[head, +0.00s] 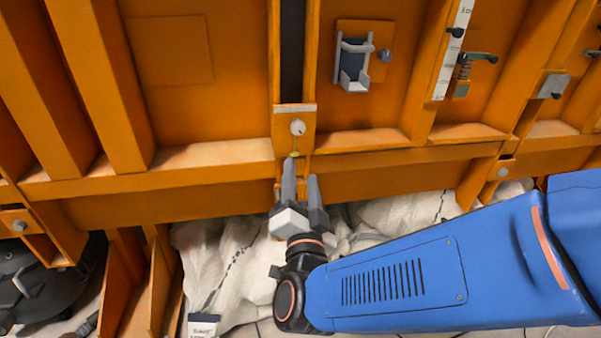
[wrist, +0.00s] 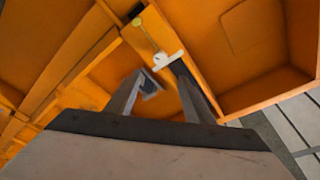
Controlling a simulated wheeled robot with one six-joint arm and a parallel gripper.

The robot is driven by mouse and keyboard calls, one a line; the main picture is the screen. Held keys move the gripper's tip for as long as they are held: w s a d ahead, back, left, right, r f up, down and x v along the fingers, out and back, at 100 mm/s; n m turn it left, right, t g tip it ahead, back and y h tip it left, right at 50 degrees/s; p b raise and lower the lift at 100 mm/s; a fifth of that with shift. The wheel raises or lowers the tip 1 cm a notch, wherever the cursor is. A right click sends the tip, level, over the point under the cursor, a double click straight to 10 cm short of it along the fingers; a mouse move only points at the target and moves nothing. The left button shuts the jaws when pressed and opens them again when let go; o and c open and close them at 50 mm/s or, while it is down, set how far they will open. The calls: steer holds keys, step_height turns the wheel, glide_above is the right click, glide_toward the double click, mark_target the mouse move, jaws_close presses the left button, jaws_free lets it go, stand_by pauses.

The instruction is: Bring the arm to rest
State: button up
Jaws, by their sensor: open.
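My gripper (head: 301,180) is open and empty, with its two grey fingers pointing up at the orange sandbed frame (head: 150,200). The fingers are just below a small orange block (head: 307,115) with a round white knob (head: 297,127) and a small yellow-green bead (head: 293,154) under it. The wrist view shows my gripper (wrist: 162,72) with its fingers apart. Beyond them is a white piece (wrist: 167,61) joined by a thin line to a yellow bead (wrist: 137,22). I cannot tell if a finger touches the frame.
A grey metal bracket (head: 353,66), a white scale strip (head: 453,48) and a spring latch (head: 465,72) are on the orange panels at upper right. White sacks (head: 225,260) lie below the frame. A black round machine part (head: 40,285) is at lower left.

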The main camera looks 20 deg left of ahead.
stand_by(0.3)
steer(key=w+d+f+n+g, duration=0.1)
steer(key=w+d+n+g, duration=0.25)
steer(key=w+d, duration=0.5)
steer(key=s+d+f+n+g+h, duration=0.15)
steer(key=d+f+g, duration=0.25)
steer(key=d, duration=0.9)
steer(key=s+d+f+g+h, duration=0.2)
steer(key=s+d+f, duration=0.1)
steer(key=s+d, duration=0.4)
steer(key=s+d+f+g+h, duration=0.2)
steer(key=s+d, duration=0.5)
steer(key=d, duration=0.4)
steer(key=s+d+f+g+h, duration=0.2)
steer(key=s+d+f+g, duration=0.1)
steer(key=s+d+f, duration=0.3)
steer(key=s+d, duration=0.2)
steer(key=d, duration=0.1)
steer(key=shift+d+f+g, duration=0.15)
steer(key=shift+d+g, duration=0.05)
steer(key=shift+g, duration=0.15)
